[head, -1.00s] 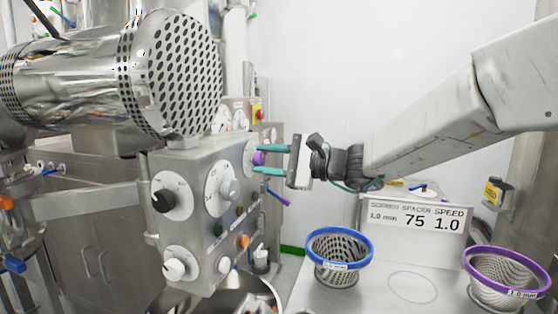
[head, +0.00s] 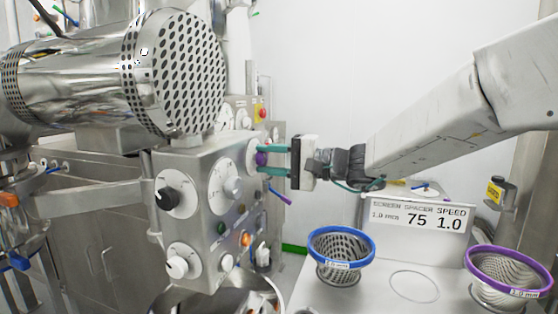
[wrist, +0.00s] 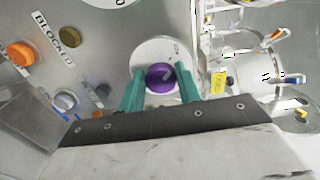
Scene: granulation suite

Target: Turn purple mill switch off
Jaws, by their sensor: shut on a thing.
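The purple mill switch (wrist: 160,77) is a round purple knob with a pale mark on its face, set on a white dial plate (wrist: 154,54). In the head view the purple switch (head: 262,159) shows on the right side of the steel control box (head: 196,232). My gripper (head: 263,161) reaches it from the right, its green fingers above and below the knob. In the wrist view my gripper (wrist: 160,88) has one finger on each side of the knob and is shut on it. The dial's lettering is mostly too small to read.
An orange button (wrist: 20,53) and a "BLOCKED" label (wrist: 53,39) are on the same panel. Black (head: 168,198) and white knobs are on the box's front. A blue-rimmed screen (head: 341,246) and a purple-rimmed screen (head: 510,270) stand on the bench at right.

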